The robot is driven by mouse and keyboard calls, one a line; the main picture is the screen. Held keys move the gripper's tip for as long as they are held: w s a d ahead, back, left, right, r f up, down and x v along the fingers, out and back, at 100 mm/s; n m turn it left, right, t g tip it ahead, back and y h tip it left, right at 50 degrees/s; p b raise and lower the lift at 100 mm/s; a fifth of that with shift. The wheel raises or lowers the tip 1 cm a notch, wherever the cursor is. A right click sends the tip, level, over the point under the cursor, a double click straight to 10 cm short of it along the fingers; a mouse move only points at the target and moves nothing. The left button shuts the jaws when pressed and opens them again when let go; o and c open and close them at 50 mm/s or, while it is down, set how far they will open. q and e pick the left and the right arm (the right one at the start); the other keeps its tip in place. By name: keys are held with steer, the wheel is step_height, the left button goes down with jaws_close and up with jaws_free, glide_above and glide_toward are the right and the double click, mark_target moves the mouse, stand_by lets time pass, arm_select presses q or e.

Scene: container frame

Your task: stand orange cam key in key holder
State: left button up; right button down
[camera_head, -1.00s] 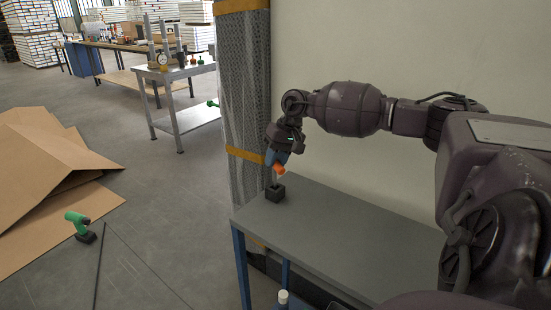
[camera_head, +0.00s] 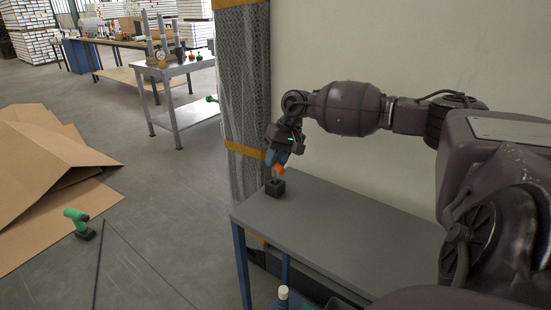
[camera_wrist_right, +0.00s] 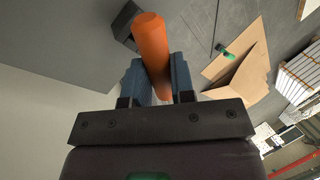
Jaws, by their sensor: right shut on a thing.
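The orange cam key (camera_head: 279,169) is in my right gripper (camera_head: 274,160), above the grey table's far left corner. In the right wrist view the orange handle (camera_wrist_right: 153,45) sits between the two blue fingers of my right gripper (camera_wrist_right: 157,80), which are shut on it. The black key holder (camera_head: 275,188) stands on the table directly below the key. Part of the holder (camera_wrist_right: 124,24) shows beside the orange handle in the wrist view. I cannot tell whether the key's lower end touches the holder. My left gripper is not in view.
The grey table (camera_head: 330,230) is otherwise clear. A wrapped column (camera_head: 243,100) and a pale wall (camera_head: 370,50) stand behind it. A white bottle (camera_head: 283,296) is below the table's front edge. Cardboard (camera_head: 50,170) and a green drill (camera_head: 77,222) lie on the floor at left.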

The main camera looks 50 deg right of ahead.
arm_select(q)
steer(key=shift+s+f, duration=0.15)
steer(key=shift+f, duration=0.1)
arm_select(e)
steer(key=shift+f, duration=0.6)
steer(key=c, duration=0.9)
jaws_free()
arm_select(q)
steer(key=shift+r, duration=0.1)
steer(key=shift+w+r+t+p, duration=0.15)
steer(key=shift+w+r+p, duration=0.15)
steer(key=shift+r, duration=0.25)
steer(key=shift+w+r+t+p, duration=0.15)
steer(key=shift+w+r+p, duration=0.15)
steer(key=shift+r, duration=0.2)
arm_select(e)
steer(key=shift+v, duration=5.45)
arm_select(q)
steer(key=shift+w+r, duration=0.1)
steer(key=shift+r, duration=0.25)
arm_select(e)
steer(key=shift+r, duration=3.05)
